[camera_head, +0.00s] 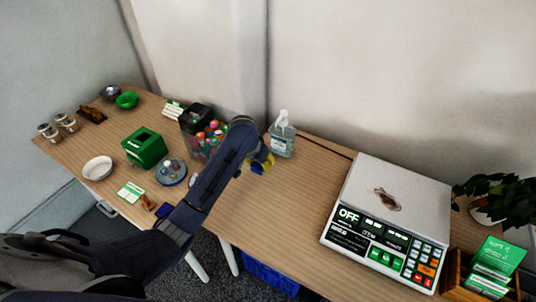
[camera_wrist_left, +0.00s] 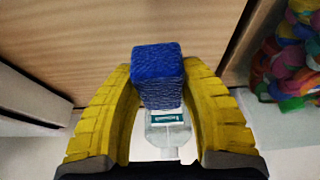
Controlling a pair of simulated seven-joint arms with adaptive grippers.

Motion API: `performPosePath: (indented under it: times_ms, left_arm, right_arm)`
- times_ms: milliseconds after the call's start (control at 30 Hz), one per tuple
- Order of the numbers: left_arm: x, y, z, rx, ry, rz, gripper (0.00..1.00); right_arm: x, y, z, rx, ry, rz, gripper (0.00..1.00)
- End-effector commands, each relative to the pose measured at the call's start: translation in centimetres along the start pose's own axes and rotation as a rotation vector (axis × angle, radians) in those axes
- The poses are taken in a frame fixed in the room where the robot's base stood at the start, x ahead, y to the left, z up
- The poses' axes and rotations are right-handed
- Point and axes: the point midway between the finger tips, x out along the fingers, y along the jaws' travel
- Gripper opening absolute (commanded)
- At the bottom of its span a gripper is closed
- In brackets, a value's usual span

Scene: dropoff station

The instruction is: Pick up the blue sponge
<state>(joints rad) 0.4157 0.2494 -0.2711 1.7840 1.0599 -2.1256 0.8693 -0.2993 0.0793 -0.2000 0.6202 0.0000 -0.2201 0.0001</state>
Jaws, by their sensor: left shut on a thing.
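The blue sponge (camera_wrist_left: 158,78) sits between the two yellow fingers of my left gripper (camera_wrist_left: 160,68) in the left wrist view. The fingers are shut on it from both sides. In the head view my left gripper (camera_head: 262,163) is over the wooden table, just left of the clear pump bottle, and my arm hides most of the sponge. I cannot tell how far the sponge is above the table. My right gripper is in neither view.
The clear pump bottle (camera_head: 282,134) stands close by; it also shows in the wrist view (camera_wrist_left: 168,134). A bin of colourful items (camera_head: 202,132) and a green box (camera_head: 144,147) stand left. A white scale (camera_head: 391,218) stands right. The table between bottle and scale is clear.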

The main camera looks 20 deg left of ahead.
Motion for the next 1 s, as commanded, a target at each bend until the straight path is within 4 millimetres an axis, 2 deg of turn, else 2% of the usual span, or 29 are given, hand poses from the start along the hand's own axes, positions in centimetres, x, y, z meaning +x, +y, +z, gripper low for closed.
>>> performPosePath:
  times_ms: [33,200,433,700,1000]
  left_arm:
    - [-0.5,-0.1,1.4,0.002,-0.001,-0.003,0.27]
    - [-2.0,-0.1,4.9,0.002,0.000,-0.002,0.27]
    - [-3.5,-0.1,8.4,0.002,0.000,-0.002,0.27]
    - [-4.3,-0.1,10.4,0.001,0.000,-0.001,0.27]
    - [-4.5,0.0,10.8,0.000,0.000,-0.001,0.27]
  right_arm:
    - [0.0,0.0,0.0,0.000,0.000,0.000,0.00]
    - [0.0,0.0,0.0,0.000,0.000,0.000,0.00]
    - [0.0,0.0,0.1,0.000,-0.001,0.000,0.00]
    - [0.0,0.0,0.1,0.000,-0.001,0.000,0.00]
    - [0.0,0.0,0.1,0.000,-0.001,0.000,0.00]
